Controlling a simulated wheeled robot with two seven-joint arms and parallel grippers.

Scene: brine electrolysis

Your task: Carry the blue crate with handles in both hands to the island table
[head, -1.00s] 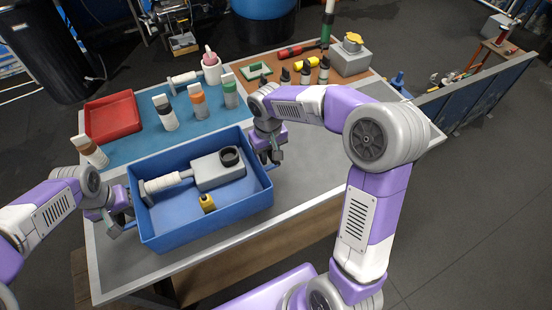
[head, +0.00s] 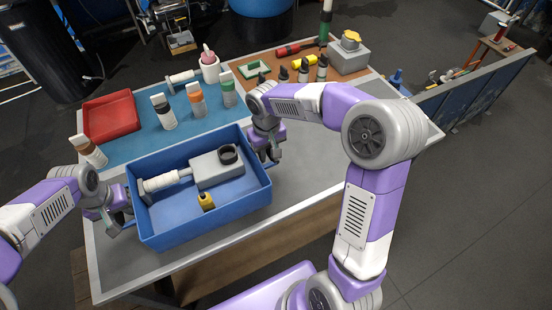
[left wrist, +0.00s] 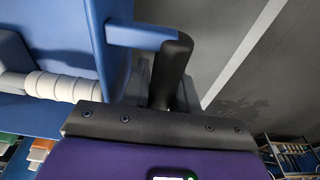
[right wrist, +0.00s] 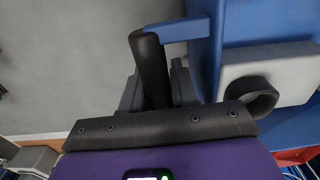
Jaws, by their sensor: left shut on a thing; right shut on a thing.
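The blue crate (head: 205,228) is at the near left part of the table (head: 310,185). Inside it lie a grey box with a black ring (head: 220,168), a white ribbed cylinder (head: 165,180) and a small yellow and black item (head: 206,201). My left gripper (head: 128,218) is shut on the crate's left handle; the dark grip (left wrist: 172,70) shows between the fingers in the left wrist view. My right gripper (head: 272,152) is shut on the right handle, whose dark grip (right wrist: 150,68) shows in the right wrist view. I cannot tell whether the crate touches the table.
Behind the crate, a blue mat holds a red tray (head: 110,118) and several bottles (head: 163,112). A brown board (head: 290,68) with tools and a grey box (head: 348,58) is at the back right. Bare grey table lies right of the crate.

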